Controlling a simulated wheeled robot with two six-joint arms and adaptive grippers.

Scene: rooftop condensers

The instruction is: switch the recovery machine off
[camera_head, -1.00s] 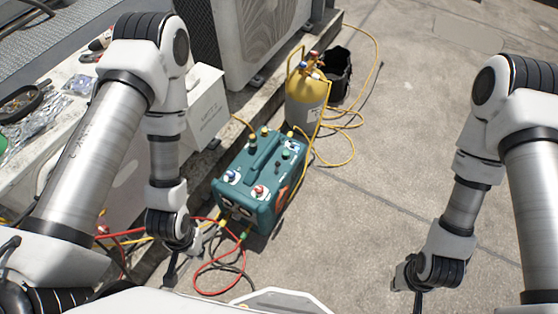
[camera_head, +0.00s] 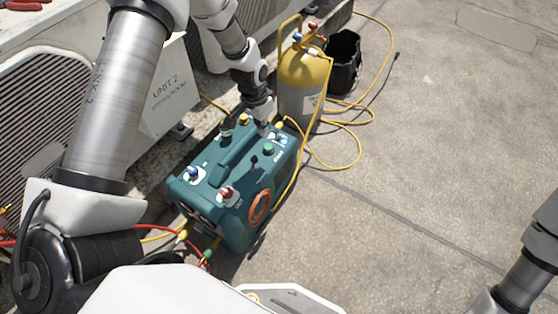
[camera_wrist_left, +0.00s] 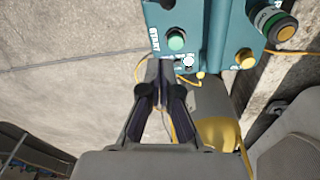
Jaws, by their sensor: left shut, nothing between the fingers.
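The teal recovery machine (camera_head: 225,165) stands on the concrete, with a blue knob (camera_head: 192,173), a red knob (camera_head: 226,193) and a green button (camera_head: 268,149) on top. In the left wrist view the machine (camera_wrist_left: 217,35) shows its green button (camera_wrist_left: 176,40) beside a "START" label, with a small pale switch-like part (camera_wrist_left: 187,60) next to it. My left gripper (camera_head: 268,130) is over the far end of the machine. Its fingers (camera_wrist_left: 160,68) are shut and empty, close beside the pale part; contact cannot be told. My right gripper is outside the view.
A yellow and grey cylinder (camera_head: 302,75) stands just behind the machine, with a black bucket (camera_head: 343,65) beside it. A yellow hose (camera_head: 345,160) loops over the ground. White condenser units (camera_head: 165,95) line the left.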

